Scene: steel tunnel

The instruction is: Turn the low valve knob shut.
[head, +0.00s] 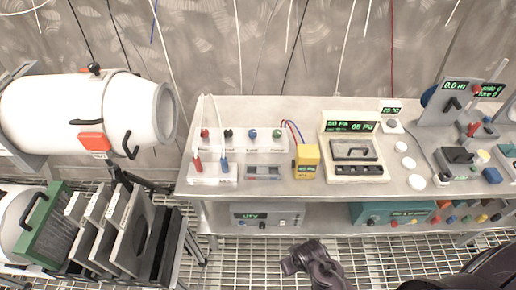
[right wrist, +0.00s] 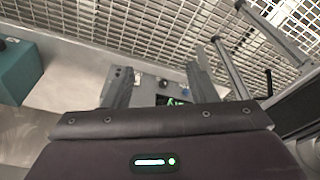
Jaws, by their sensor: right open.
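A pale grey unit (head: 266,214) with a green "dry" display sits on the low shelf. Several small knobs (head: 262,225) line its front; I cannot tell for certain which is the low valve knob. My left gripper is not in view.
The steel bench top (head: 300,199) overhangs the low shelf. A teal box (head: 392,213) stands on the shelf to the right. A rack of grey plates (head: 125,235) and a white cylinder (head: 85,108) are at left.

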